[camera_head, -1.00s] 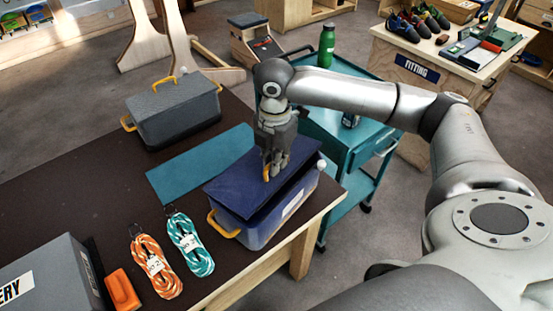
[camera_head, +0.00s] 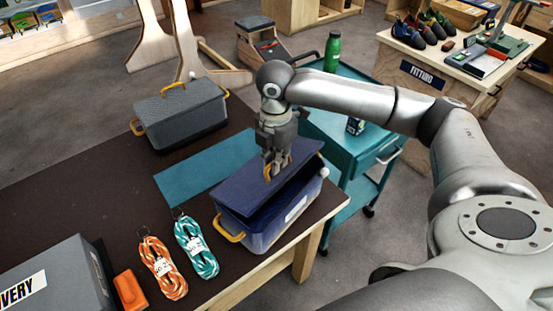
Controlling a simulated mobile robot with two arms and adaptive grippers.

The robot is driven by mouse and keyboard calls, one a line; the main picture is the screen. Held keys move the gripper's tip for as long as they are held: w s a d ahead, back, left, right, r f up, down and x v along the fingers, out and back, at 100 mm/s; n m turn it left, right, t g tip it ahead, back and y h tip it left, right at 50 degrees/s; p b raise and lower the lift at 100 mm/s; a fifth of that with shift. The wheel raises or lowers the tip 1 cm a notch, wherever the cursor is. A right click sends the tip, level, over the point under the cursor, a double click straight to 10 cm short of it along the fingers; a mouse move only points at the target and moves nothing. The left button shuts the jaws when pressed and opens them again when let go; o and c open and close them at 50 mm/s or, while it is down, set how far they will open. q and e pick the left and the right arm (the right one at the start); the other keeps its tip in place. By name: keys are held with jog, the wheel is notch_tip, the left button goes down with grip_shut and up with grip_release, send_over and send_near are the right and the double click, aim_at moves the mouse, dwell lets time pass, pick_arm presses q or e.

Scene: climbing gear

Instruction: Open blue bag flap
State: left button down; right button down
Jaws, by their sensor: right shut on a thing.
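The blue bag (camera_head: 262,238) stands on the dark table near its right edge, with yellow handles and a pale label on its front. Its dark blue flap (camera_head: 247,200) lies over the top, with a gap showing between flap and bag along the front and right side. My right gripper (camera_head: 277,172) points down at the flap's top and is shut on the yellow flap tab (camera_head: 267,172). The fingers partly hide the tab. My left gripper is not in view.
A grey bag (camera_head: 182,116) stands at the back of the table (camera_head: 100,185), beside a teal mat (camera_head: 205,172). Orange rope (camera_head: 162,268) and teal rope (camera_head: 196,246) lie left of the blue bag. A grey box (camera_head: 60,275) and an orange block (camera_head: 130,290) are at front left. A teal cart (camera_head: 345,140) stands behind.

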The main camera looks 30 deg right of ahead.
jog(key=shift+r, duration=0.1)
jog(key=shift+w+a+r+p, duration=0.2)
jog(key=shift+w+r+p, duration=0.4)
jog(key=shift+p, duration=0.35)
jog(key=shift+w+r, duration=0.15)
jog(key=shift+r, duration=0.05)
jog(key=shift+w+a, duration=0.1)
jog(key=shift+f, duration=0.1)
